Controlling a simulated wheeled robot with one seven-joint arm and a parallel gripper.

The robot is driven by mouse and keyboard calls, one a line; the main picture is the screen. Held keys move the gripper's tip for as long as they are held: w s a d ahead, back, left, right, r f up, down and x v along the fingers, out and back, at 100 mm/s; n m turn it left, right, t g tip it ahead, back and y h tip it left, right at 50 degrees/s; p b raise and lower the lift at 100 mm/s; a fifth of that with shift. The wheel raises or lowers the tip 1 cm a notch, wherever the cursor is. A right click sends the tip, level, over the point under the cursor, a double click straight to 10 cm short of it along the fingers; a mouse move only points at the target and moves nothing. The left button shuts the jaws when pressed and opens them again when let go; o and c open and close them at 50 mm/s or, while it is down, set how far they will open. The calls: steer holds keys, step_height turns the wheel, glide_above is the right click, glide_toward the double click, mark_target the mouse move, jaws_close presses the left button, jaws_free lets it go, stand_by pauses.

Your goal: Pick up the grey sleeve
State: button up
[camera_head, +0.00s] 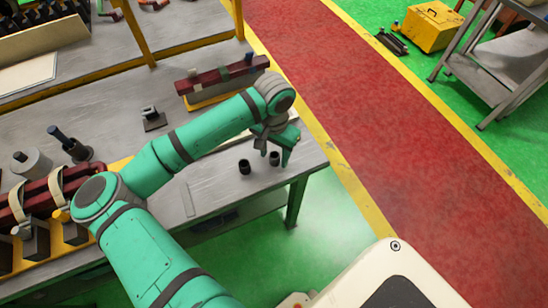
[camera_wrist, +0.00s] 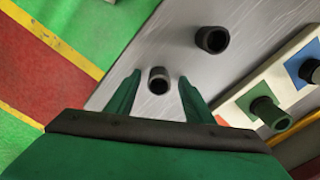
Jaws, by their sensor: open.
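A short hollow sleeve with a grey rim (camera_wrist: 159,81) stands upright on the table, between and slightly beyond my fingertips in the wrist view. It appears dark in the head view (camera_head: 274,159), just below my gripper (camera_head: 275,153). My gripper (camera_wrist: 160,78) is open and empty, with one green finger to each side of the sleeve. I cannot tell whether either finger touches it. A second, black sleeve (camera_wrist: 212,40) stands apart, farther up and right in the wrist view. It also shows in the head view (camera_head: 244,166), to the left.
A pale board (camera_wrist: 238,104) with coloured squares holds a green sleeve (camera_wrist: 265,112) and a dark one on blue (camera_wrist: 309,70). The metal table (camera_head: 215,185) ends close by my gripper. A dark red block (camera_head: 222,75) and a small bracket (camera_head: 152,120) stand farther back.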

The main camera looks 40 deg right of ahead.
steer(key=shift+d, duration=0.1)
steer(key=c, duration=0.8)
steer(key=shift+w, duration=0.1)
steer(key=c, duration=0.3)
